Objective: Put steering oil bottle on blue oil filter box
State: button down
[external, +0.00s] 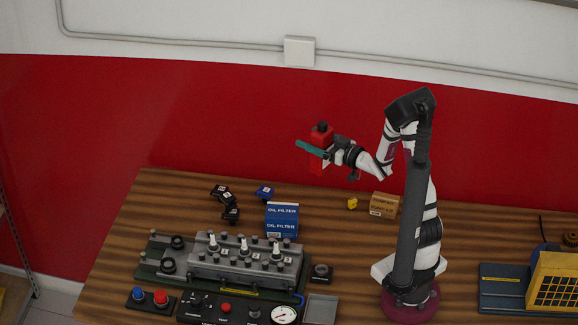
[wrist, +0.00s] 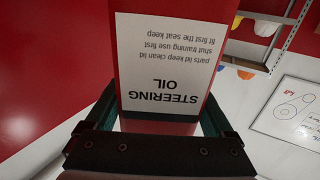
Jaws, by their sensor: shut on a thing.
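The steering oil bottle (external: 317,165) is red with a dark cap and is held up in the air above the back of the table in the external view. Its white "STEERING OIL" label (wrist: 165,70) fills the middle of the wrist view, upside down there. My gripper (external: 314,149) is shut on the bottle, with its green fingers (wrist: 158,120) on either side of it. The blue oil filter box (external: 282,219) stands on the table, lower and to the left of the bottle in the external view. Its top looks clear.
A grey engine block trainer (external: 245,262) stands in front of the blue box. Small dark parts (external: 226,199) and a blue-topped part (external: 265,192) lie left of the box. A yellow part (external: 352,203) and a cardboard box (external: 384,204) stand right of it.

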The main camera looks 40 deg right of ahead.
jog(key=w+a+f+n+y, duration=0.1)
jog(key=w+a+f, duration=0.1)
jog(key=a+f, duration=0.8)
jog(key=shift+w+a+f+g, duration=0.2)
jog(key=shift+a+f+g, duration=0.15)
jog(key=shift+a, duration=0.9)
jog(key=shift+f, duration=0.2)
